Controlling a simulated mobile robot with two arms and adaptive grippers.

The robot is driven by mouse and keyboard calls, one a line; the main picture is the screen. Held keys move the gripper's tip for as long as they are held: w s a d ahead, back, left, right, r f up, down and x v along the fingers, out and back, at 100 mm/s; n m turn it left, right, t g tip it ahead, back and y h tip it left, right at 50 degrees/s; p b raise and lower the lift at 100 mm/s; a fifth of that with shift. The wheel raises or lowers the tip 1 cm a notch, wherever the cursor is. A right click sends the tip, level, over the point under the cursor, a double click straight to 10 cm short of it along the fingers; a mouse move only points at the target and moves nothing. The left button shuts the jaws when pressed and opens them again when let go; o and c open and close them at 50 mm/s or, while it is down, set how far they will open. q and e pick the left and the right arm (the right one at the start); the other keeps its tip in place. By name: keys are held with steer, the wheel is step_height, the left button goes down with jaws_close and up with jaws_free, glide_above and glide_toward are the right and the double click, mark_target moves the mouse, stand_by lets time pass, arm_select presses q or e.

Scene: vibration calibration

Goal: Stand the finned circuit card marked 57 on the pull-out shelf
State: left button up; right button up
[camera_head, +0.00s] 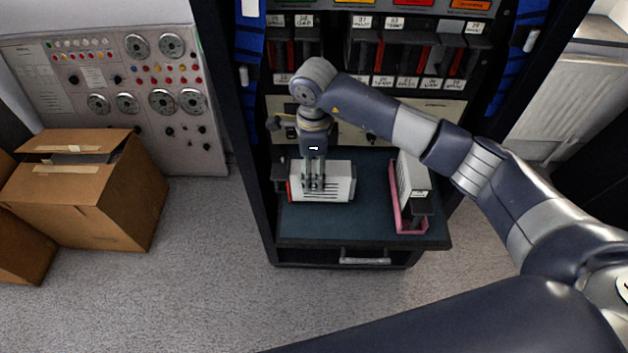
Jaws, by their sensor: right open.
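The pull-out shelf (330,226) is out from the rack, with a dark blue-green top. A light grey finned unit (338,186) with a red part at its left end is on the shelf's left half. My right gripper (314,188) points down at it, open, with its fingers overlapping the unit's left part; whether they touch it I cannot tell. A second light grey unit (415,178) with a black end is at the shelf's right side, in a pink tray (408,229). No number 57 is readable on either unit. My left gripper is not in view.
The rack behind holds several labelled dark modules with red parts (385,52). Blue strips (247,45) hang by the rack's sides. Bare shelf lies between the two units. A shelf handle (364,257) is at the front. Cardboard boxes (140,195) stand left on the floor.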

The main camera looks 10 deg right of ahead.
step_height(320, 180, up, 6)
steer(key=shift+r+b, duration=0.2)
steer(key=shift+b, duration=0.1)
stand_by(0.4)
